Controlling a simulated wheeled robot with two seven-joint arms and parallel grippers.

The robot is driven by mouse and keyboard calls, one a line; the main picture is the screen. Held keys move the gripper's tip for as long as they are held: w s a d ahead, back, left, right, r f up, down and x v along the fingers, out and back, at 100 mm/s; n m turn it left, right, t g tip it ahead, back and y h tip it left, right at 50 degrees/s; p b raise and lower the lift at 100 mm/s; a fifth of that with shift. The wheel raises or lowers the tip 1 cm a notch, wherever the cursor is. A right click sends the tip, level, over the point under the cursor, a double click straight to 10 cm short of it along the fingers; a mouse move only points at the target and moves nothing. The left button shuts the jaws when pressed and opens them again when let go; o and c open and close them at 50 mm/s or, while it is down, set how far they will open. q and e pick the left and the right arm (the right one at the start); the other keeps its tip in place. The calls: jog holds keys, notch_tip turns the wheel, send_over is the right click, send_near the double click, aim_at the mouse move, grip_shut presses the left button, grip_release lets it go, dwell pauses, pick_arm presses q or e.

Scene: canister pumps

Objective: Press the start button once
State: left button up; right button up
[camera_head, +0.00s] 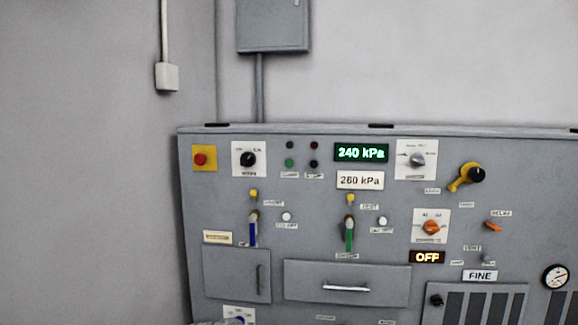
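A grey control panel (320,230) stands against the wall. Near its upper middle are two pairs of small round buttons or lamps. The lower left one is a green button (289,163), with a small label below it. The label print is too small to read surely, so I cannot confirm which is the start button. Neither of my grippers shows clearly in the head view. Nothing covers these buttons.
A red button on a yellow plate (204,159) and a black knob (248,159) sit left. A green display (361,153) reads 240 kPa, above a 260 kPa plate (360,180). Blue (253,232) and green (349,238) levers stick out below. A drawer handle (346,288) protrudes.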

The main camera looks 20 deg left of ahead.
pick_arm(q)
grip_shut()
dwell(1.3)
